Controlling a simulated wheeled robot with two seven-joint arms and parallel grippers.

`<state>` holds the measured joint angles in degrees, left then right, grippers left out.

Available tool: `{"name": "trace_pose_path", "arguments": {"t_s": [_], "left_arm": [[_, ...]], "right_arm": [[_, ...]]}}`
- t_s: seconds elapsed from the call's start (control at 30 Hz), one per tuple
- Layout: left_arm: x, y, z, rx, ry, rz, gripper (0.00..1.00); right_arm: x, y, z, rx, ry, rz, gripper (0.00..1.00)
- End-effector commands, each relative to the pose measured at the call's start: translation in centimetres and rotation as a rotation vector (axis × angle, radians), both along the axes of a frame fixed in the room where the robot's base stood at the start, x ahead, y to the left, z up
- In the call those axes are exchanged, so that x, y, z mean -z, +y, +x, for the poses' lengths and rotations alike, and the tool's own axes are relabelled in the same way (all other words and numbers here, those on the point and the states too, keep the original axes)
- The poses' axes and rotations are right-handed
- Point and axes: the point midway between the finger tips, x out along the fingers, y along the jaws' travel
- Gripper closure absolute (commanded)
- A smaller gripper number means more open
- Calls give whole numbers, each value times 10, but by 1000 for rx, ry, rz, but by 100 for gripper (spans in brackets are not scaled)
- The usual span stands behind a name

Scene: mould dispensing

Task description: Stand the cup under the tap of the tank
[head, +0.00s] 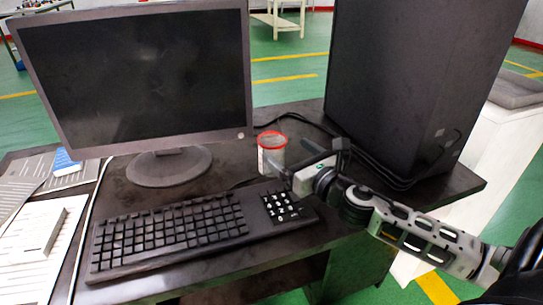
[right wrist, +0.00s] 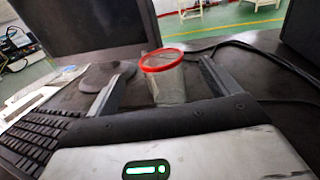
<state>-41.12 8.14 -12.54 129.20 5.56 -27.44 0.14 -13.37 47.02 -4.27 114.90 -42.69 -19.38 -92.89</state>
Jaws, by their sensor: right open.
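The cup (head: 271,158) is clear or pale with a red rim and stands upright on the dark desk, between the monitor and the black tower. In the right wrist view the cup (right wrist: 168,84) shows between and beyond the two fingers. My right gripper (head: 283,174) is open, just in front of the cup on its near right side. In the right wrist view the right gripper (right wrist: 163,68) has its fingers spread, with nothing held. Whether the fingers touch the cup I cannot tell. No tank or tap is in view. My left gripper is not in view.
A monitor (head: 140,75) stands left of the cup, and a black computer tower (head: 415,80) stands at the right. A keyboard (head: 185,230) lies in front. Black cables (head: 375,172) run beside the tower. Papers (head: 35,235) lie at the left.

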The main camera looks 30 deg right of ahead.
Motion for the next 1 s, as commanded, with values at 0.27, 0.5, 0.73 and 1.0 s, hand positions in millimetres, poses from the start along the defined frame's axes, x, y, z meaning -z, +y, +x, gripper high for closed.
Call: {"name": "trace_pose_path", "arguments": {"t_s": [0.27, 0.5, 0.73, 1.0], "left_arm": [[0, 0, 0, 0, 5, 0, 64], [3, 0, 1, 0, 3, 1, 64], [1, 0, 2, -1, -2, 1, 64], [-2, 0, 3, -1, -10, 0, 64]], "right_arm": [[0, 1, 35, 1, -1, 2, 12], [6, 1, 54, 1, -1, 5, 12], [10, 1, 85, 1, -1, 4, 12], [11, 2, 91, -1, 1, 1, 12]]}}
